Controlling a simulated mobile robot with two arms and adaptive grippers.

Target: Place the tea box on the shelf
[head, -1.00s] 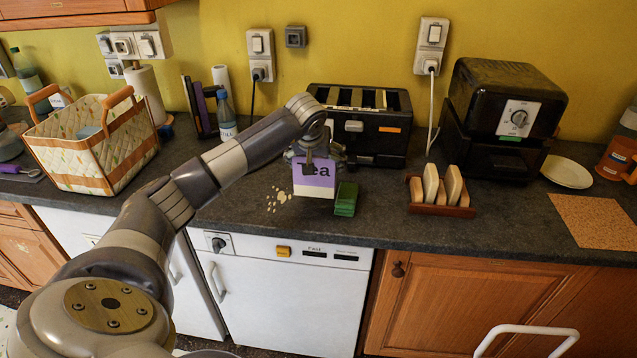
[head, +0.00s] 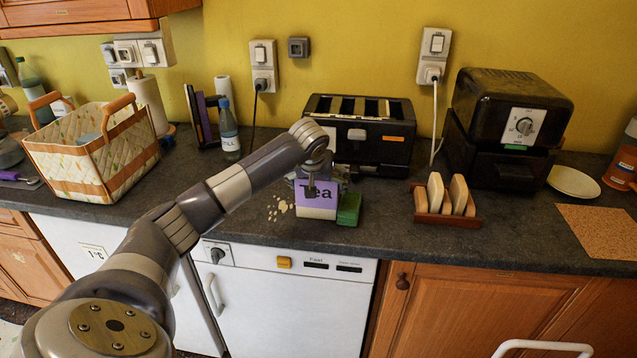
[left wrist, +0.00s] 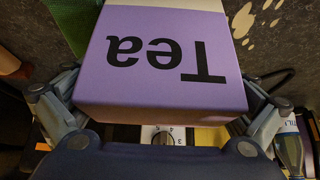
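The tea box (head: 317,211), purple with a white lower band and dark "Tea" lettering, is upright at the counter's front part, left of a green sponge (head: 349,210). My left gripper (head: 318,178) reaches it from above and behind and is shut on it. In the left wrist view the tea box (left wrist: 165,80) sits between the two fingers (left wrist: 160,105), its lettering upside down. I cannot tell whether its base touches the counter. No shelf is clearly recognisable in the head view. My right gripper is not in view.
A black toaster (head: 362,133) stands behind the box. A toast rack (head: 447,218), a black oven (head: 505,115) and a plate (head: 573,181) are to the right. A fabric basket (head: 90,165) and a bottle (head: 229,135) are left. Crumbs (head: 279,208) lie beside the box.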

